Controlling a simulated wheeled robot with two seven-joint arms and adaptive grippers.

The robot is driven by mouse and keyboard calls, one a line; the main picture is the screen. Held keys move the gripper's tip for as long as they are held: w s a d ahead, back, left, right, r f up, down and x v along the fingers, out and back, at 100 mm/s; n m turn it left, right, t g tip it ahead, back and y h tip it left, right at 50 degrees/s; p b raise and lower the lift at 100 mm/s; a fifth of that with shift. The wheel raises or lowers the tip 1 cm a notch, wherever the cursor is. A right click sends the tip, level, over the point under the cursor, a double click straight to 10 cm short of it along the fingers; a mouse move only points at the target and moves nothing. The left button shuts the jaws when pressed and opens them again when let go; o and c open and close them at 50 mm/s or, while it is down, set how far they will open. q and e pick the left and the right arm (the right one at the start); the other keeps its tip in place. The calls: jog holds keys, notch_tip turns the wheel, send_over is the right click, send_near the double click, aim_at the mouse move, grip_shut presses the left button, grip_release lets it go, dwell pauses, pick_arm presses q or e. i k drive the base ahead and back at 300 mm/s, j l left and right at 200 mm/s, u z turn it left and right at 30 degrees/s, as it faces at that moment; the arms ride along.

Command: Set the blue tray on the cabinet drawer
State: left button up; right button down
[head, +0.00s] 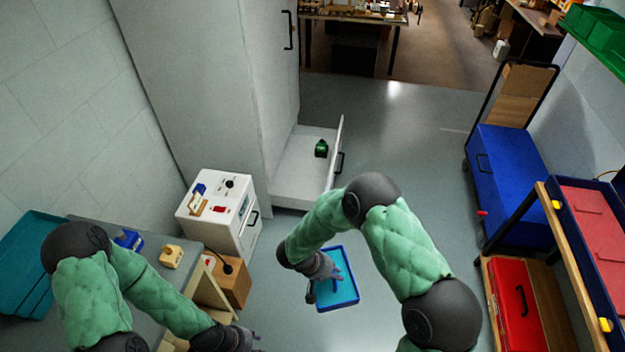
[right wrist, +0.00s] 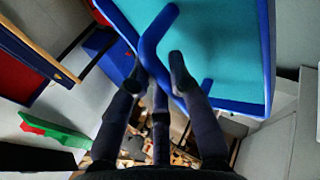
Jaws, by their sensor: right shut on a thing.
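The blue tray (head: 343,296) has a teal inside and a darker blue rim, and hangs in the air over the floor in the head view. My right gripper (head: 329,275) is shut on its rim. In the right wrist view, the fingers (right wrist: 165,68) grip the rim of the tray (right wrist: 228,48). The cabinet drawer (head: 300,168) is low in the tall white cabinet (head: 200,75) and stands pulled open, farther back and left of the tray. A small dark green object (head: 321,149) sits in it. My left gripper (head: 238,340) is at the bottom edge; its fingers are unclear.
A small white cabinet (head: 245,235) with small items on top stands left of the drawer. A grey bench (head: 150,285) is at the left. A blue chest (head: 510,190) and a shelf with a red toolbox (head: 514,297) line the right. The floor (head: 410,150) between is clear.

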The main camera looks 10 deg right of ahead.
aim_at(306, 185)
jog(key=i+l, duration=0.25)
jog(key=i, duration=0.2)
jog(key=i+l, duration=0.25)
jog(key=i, duration=0.2)
jog(key=i+l, duration=0.25)
jog(key=i, duration=0.15)
jog(key=i+l, duration=0.25)
jog(key=i, duration=0.2)
jog(key=i+l, duration=0.25)
jog(key=i, duration=0.2)
jog(key=i+l, duration=0.25)
jog(key=i, duration=0.2)
jog(key=z, duration=0.05)
